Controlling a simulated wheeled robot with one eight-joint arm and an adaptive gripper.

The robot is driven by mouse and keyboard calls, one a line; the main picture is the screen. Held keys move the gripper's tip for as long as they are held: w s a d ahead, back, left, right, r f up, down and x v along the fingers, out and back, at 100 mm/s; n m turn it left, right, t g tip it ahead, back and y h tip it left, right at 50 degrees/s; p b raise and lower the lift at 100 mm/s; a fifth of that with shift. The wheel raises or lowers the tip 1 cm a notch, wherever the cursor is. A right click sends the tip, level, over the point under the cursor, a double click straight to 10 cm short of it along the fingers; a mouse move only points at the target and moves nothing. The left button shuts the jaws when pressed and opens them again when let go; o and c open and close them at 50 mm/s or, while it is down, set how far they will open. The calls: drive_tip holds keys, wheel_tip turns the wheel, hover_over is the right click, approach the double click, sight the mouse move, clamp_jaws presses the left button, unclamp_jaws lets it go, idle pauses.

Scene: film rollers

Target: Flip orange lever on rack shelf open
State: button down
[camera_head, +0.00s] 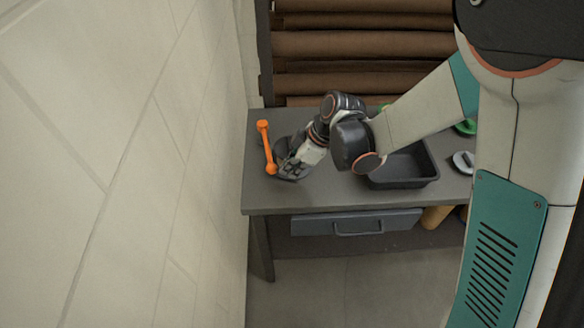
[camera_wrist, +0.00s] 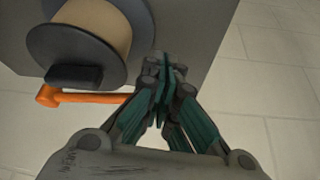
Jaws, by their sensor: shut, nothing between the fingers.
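The orange lever (camera_head: 266,148) is a bar with a knob at each end. In the head view it stands at the left end of the grey table, close to the wall, leaning slightly. In the wrist view the lever (camera_wrist: 95,98) runs sideways beneath a dark flanged roll, and its right end reaches behind my gripper's left finger. My gripper (camera_wrist: 163,66) is shut and empty, just right of the lever. In the head view my gripper (camera_head: 284,166) is low by the tabletop beside the lever's lower end. I cannot tell whether they touch.
The grey table (camera_head: 262,200) has a drawer (camera_head: 357,222) below its top. The pale wall (camera_head: 200,150) is close on the left. A tan roll (camera_wrist: 95,22) shows in the wrist view.

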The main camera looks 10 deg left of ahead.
drive_tip(key=shift+s+a+m+t, duration=0.15)
drive_tip(key=shift+s+a+m, duration=0.25)
drive_tip(key=shift+a, duration=0.15)
drive_tip(key=shift+s+a+m+t, duration=0.15)
drive_tip(key=shift+s+a+m, duration=0.2)
drive_tip(key=shift+a, duration=0.2)
drive_tip(key=a+m, duration=0.1)
drive_tip(key=s+a, duration=0.1)
drive_tip(key=a, duration=0.1)
drive_tip(key=s+a+m+t+b, duration=0.1)
drive_tip(key=shift+a+m, duration=0.3)
drive_tip(key=shift+m, duration=0.05)
drive_tip(key=a, duration=0.5)
drive_tip(key=shift+s+a, duration=0.15)
drive_tip(key=shift+s, duration=0.15)
drive_tip(key=shift+a, duration=0.8)
drive_tip(key=shift+r, duration=0.1)
